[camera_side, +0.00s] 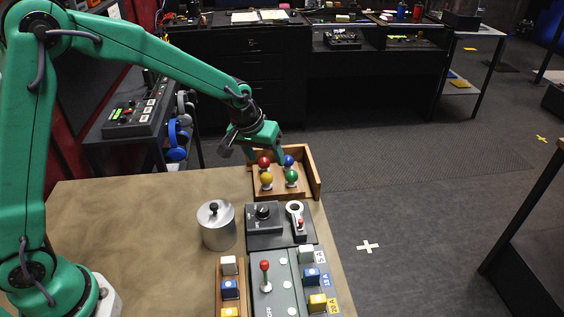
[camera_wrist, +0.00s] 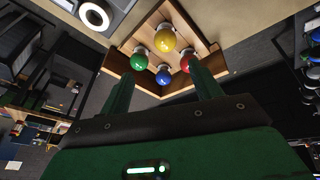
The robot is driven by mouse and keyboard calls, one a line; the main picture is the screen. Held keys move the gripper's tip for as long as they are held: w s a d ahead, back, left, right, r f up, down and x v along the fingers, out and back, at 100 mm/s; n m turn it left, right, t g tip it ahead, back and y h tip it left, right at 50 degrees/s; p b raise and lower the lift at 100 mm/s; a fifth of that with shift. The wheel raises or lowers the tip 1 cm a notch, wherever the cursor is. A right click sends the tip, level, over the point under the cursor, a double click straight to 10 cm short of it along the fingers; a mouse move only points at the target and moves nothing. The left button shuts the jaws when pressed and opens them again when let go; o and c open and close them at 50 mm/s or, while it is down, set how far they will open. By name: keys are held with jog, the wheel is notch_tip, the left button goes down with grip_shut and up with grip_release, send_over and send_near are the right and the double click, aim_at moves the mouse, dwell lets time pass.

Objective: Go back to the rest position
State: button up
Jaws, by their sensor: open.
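The red ball (camera_side: 264,162), blue ball (camera_side: 288,160), yellow ball (camera_side: 266,179) and green ball (camera_side: 291,176) stand in the wooden box (camera_side: 315,172). In the wrist view the yellow ball (camera_wrist: 165,39) is nearest the top and the blue ball (camera_wrist: 163,76) lies between the fingers' line of sight. I cannot tell any touching.
A metal canister (camera_side: 216,226) stands left of a dark panel with a knob (camera_side: 263,212) and a keyed switch (camera_side: 297,220). A red-topped lever (camera_side: 266,276) and racks of coloured blocks (camera_side: 229,288) stand at the front. The table's left part (camera_side: 130,215) is clear.

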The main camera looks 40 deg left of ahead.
jog(key=shift+s+a+r, duration=0.15)
jog(key=shift+s+r, duration=0.2)
jog(key=shift+r, duration=0.2)
jog(key=s+a+r+m, duration=0.1)
jog(key=s+r, duration=0.3)
jog(key=s, duration=0.5)
jog(key=s+a+r+m+t, duration=0.1)
jog(key=s+a+r, duration=0.2)
jog(key=s, duration=0.6)
jog(key=s+a+r, duration=0.2)
jog(key=s+r, duration=0.3)
jog(key=s, duration=0.4)
jog(key=shift+s+a+r+m+t+y, duration=0.2)
jog(key=shift+a+m+t+y, duration=0.1)
jog(key=shift+m, duration=0.1)
